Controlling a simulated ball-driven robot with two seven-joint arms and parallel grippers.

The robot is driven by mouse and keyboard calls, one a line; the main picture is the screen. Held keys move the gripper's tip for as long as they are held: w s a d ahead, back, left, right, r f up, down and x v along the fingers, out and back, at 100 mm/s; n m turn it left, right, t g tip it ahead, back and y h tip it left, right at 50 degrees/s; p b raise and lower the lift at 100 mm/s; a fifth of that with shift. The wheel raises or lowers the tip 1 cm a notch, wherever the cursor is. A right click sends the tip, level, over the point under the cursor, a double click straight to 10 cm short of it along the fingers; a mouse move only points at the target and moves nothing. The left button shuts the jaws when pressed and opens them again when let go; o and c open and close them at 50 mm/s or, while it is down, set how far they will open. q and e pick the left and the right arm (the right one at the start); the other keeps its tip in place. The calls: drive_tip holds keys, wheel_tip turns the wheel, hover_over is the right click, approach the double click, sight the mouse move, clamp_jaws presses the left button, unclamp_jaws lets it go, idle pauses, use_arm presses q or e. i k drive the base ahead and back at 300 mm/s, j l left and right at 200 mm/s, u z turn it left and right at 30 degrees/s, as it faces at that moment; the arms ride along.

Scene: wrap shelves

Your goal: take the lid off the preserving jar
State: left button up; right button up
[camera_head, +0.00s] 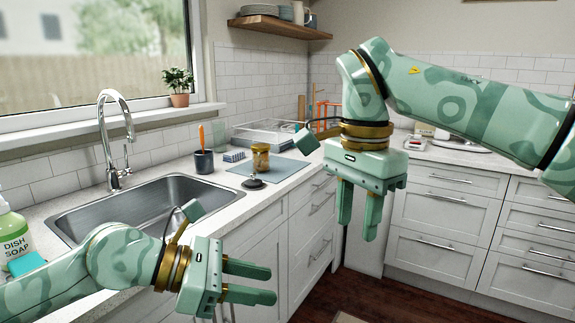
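A small preserving jar (260,160) with amber contents stands upright on a grey-blue mat (285,168) on the counter, right of the sink. Its top looks golden, and the lid's details are too small to make out. My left gripper (268,283) is low in front of the cabinets, nearer to me than the jar, with fingers pointing right. It is open and empty. My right gripper (358,228) hangs to the right of the jar with fingers pointing down, in front of the cabinets. It is open and empty and apart from the jar.
A dark round object with an upright stem (253,183) sits in front of the jar. A clear tray (265,134) and orange rack (325,112) are behind. The sink (150,200) is left.

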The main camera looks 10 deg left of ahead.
sight(261, 161)
drive_tip(key=i+z, duration=0.15)
drive_tip(key=i, duration=1.05)
drive_tip(key=i+j+u, duration=0.15)
drive_tip(key=i+u, duration=0.75)
drive_tip(key=i+j+u, duration=0.1)
drive_tip(key=i, duration=0.25)
